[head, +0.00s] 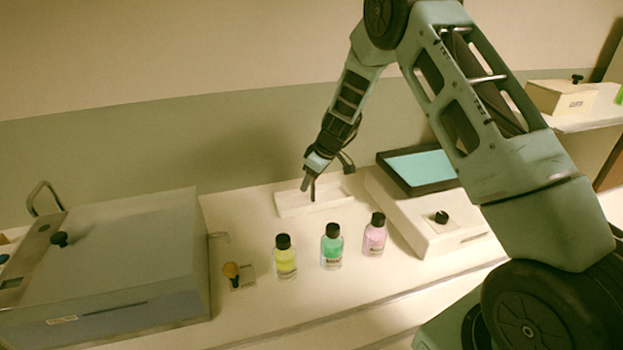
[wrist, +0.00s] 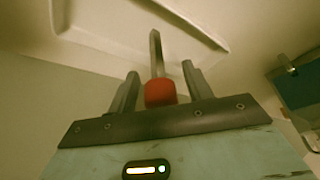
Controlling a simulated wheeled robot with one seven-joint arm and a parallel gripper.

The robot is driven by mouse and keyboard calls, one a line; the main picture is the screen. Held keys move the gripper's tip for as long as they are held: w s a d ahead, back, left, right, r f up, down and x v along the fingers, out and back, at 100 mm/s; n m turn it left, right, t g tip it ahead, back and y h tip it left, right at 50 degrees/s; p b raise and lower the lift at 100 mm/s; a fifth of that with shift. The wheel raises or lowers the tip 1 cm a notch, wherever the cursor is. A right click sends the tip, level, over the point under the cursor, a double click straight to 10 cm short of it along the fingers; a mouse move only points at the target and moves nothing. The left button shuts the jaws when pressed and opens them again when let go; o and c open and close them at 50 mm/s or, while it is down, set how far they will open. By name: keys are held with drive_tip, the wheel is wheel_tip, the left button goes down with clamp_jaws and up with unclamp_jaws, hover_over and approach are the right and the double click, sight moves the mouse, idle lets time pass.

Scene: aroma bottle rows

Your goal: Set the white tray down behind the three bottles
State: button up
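The white tray (head: 335,197) is a shallow, long rectangle on the counter at the wall side, behind the three bottles. The bottles have black caps and stand in a row: yellow (head: 286,262), green (head: 331,250) and pink (head: 375,238). My gripper (head: 309,190) points down at the tray, its fingertips over the tray's middle. In the wrist view the fingers (wrist: 160,79) stand apart, with a grey bar and a red piece between them. The tray (wrist: 185,22) shows beyond them. Whether a fingertip touches the tray is unclear.
A large grey box (head: 110,265) with a dark knob stands at the left. A small orange-topped item (head: 232,271) is beside it. A white device (head: 425,225) with a teal screen stands right of the tray. Clear counter lies in front of the bottles.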

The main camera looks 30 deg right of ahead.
drive_tip(key=shift+r, duration=0.1)
drive_tip(key=b+v, duration=0.1)
drive_tip(key=v, duration=1.1)
drive_tip(key=s+a+r+g, duration=0.1)
drive_tip(key=s+a+r, duration=0.1)
drive_tip(key=s+a, duration=0.75)
drive_tip(key=s+a+r+g, duration=0.2)
drive_tip(key=s+a, duration=0.5)
drive_tip(key=a, duration=0.5)
drive_tip(key=s+a+h, duration=0.1)
drive_tip(key=s, duration=1)
drive_tip(key=s+a, duration=0.2)
drive_tip(key=s, duration=0.9)
drive_tip(key=shift+s+a+n+g+h, duration=0.15)
drive_tip(key=shift+a+n+g+h, duration=0.15)
drive_tip(key=shift+a+n+h, duration=0.1)
drive_tip(key=shift+f, duration=0.15)
